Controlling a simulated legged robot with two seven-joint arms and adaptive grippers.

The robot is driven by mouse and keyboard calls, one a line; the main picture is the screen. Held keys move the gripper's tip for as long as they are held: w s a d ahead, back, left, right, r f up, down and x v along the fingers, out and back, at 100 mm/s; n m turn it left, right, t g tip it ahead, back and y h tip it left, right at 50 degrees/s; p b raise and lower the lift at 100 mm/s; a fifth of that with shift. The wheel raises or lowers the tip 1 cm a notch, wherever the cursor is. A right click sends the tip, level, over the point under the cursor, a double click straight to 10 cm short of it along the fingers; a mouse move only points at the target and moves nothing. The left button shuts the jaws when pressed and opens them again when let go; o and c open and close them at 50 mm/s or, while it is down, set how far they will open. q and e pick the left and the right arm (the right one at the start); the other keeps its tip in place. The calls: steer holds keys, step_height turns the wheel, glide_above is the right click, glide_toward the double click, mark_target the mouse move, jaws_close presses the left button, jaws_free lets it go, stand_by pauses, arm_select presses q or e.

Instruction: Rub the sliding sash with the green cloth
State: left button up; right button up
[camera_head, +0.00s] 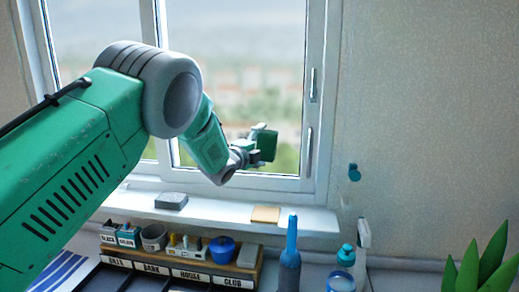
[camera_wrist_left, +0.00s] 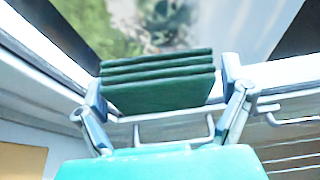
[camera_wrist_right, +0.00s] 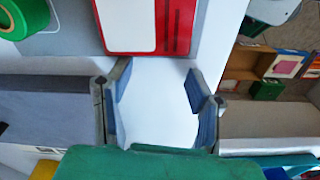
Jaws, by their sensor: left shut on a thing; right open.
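The window sash (camera_head: 308,110) has a white frame and stands at the right of the window in the head view. Its glass shows a blurred outdoor scene. The green cloth (camera_head: 266,145) is a folded pad in front of the lower right part of the glass. My left gripper (camera_head: 254,148) is shut on it, and the left wrist view shows the layered cloth (camera_wrist_left: 157,82) between the two fingers. I cannot tell whether the cloth touches the glass. My right gripper (camera_wrist_right: 158,95) is open, with nothing between its fingers, over a white surface in the right wrist view.
A grey block (camera_head: 171,201) and a tan pad (camera_head: 265,214) lie on the white sill (camera_head: 215,209). A red-and-white item (camera_wrist_right: 150,25) lies ahead of my right gripper.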

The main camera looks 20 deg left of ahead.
steer(key=shift+s+a+f, duration=0.1)
steer(key=shift+a, duration=0.35)
arm_select(q)
steer(key=shift+b, duration=0.3)
arm_select(e)
steer(key=shift+f, duration=0.15)
arm_select(q)
steer(key=shift+d, duration=0.3)
arm_select(e)
steer(key=shift+d, duration=0.3)
arm_select(q)
steer(key=shift+s+a+r, duration=0.15)
steer(key=shift+s+a, duration=0.05)
steer(key=shift+a, duration=0.3)
arm_select(e)
steer(key=shift+d+f, duration=0.15)
steer(key=shift+d, duration=0.1)
arm_select(q)
steer(key=shift+s+a, duration=0.1)
steer(key=shift+a, duration=0.85)
arm_select(e)
steer(key=shift+a, duration=0.25)
steer(key=shift+f, duration=0.1)
arm_select(q)
steer(key=s+a, duration=0.1)
steer(key=a, duration=0.6)
steer(key=shift+s, duration=0.3)
